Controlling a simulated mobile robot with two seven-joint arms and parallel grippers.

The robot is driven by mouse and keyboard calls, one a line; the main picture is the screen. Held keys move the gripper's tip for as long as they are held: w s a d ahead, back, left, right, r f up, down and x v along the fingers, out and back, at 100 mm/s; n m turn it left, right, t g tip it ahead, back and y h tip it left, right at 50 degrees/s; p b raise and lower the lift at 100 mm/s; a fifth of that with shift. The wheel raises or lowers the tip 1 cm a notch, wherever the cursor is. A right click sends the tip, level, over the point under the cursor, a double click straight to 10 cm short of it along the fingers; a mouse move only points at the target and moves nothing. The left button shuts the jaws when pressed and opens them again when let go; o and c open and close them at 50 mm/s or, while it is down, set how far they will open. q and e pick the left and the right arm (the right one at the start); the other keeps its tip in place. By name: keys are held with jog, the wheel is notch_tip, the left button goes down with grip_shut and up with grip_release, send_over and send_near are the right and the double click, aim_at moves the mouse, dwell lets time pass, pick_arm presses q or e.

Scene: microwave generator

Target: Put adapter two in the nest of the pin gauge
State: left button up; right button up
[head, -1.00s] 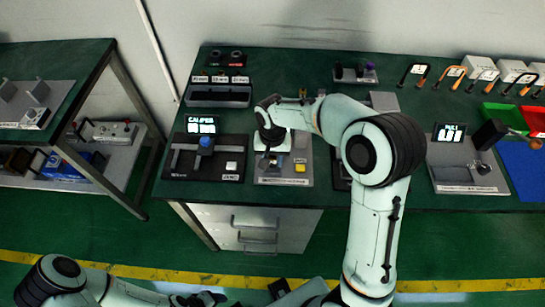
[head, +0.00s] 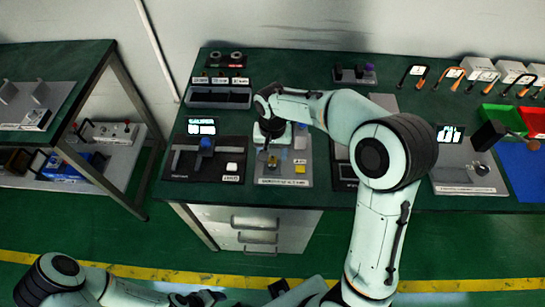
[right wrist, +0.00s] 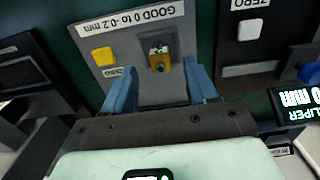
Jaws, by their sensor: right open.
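The pin gauge (head: 270,180) is a grey plate on the bench with a yellow button (right wrist: 103,56) and a label reading "GOOD 0 to -0.2 mm". A small brass-coloured piece (right wrist: 159,63), which looks like the adapter, is at the dark square nest (right wrist: 148,45) of the gauge; how fully it is seated I cannot tell. My right gripper (right wrist: 161,75) is open, its blue fingers on either side of the brass piece with gaps. In the head view the right gripper (head: 271,152) is over the gauge. My left gripper (head: 205,298) is low at the bottom, its jaws unclear.
A caliper station (head: 185,165) stands left of the gauge, and another station with a display (head: 465,175) stands to the right. A dark tray (head: 220,97) and a small rack (head: 354,75) are behind. Green and red bins (head: 502,117) sit at the far right.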

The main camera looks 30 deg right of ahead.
aim_at(273, 158)
notch_tip(273, 158, up, 8)
jog(key=shift+r+p, duration=0.25)
jog(key=shift+p, duration=0.15)
jog(key=shift+s, duration=0.1)
